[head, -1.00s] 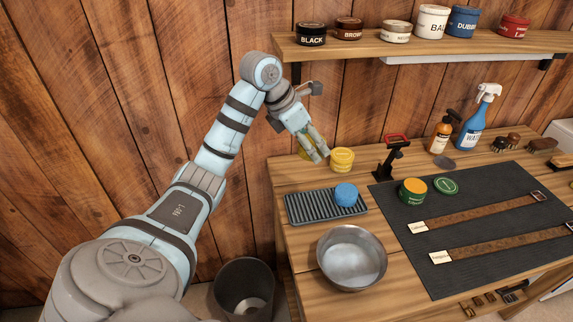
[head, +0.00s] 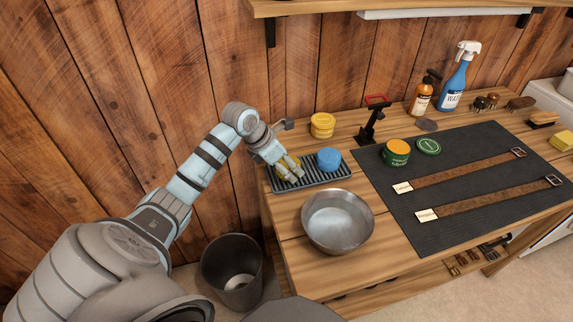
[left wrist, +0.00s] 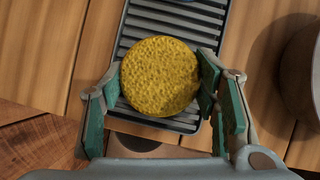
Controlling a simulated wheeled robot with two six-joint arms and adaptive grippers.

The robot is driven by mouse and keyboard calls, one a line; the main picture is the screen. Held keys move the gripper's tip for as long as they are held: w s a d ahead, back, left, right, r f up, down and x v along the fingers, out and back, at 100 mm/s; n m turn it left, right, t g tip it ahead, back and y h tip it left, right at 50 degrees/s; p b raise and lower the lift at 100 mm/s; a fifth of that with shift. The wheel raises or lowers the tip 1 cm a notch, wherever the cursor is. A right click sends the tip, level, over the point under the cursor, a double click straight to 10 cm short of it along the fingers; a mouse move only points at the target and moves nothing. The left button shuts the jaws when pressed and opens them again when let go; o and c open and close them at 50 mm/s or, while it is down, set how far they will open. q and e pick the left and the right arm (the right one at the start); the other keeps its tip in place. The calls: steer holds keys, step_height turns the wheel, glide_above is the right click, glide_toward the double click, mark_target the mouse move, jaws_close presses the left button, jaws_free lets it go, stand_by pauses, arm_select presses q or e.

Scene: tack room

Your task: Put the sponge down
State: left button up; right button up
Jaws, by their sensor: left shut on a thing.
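My left gripper (head: 288,170) is shut on a round yellow sponge (left wrist: 160,76), over the left part of a dark ribbed tray (head: 320,178). In the head view the fingers hide most of the sponge. In the left wrist view the sponge lies between the fingers, with the tray's ribs (left wrist: 178,24) behind it. I cannot tell whether its underside touches the tray. A round blue sponge (head: 329,160) sits on the tray's right part. My right gripper is not in view.
A metal bowl (head: 338,222) stands in front of the tray, and a yellow tin (head: 322,125) behind it. A dark mat (head: 450,168) with straps and a green tin (head: 396,152) lies to the right. A bin (head: 232,272) stands on the floor at the left.

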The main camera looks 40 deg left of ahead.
arm_select(q)
steer(key=shift+f, duration=0.15)
steer(key=o, duration=0.8)
steer(key=shift+o, duration=0.2)
steer(key=shift+s+a+r, duration=0.1)
steer(key=shift+r, duration=0.35)
steer(key=v, duration=1.1)
steer(key=shift+s+r+p, duration=0.2)
steer(key=shift+r+p, duration=0.05)
steer(key=shift+p, duration=0.05)
steer(key=shift+w, duration=0.1)
jaws_close()
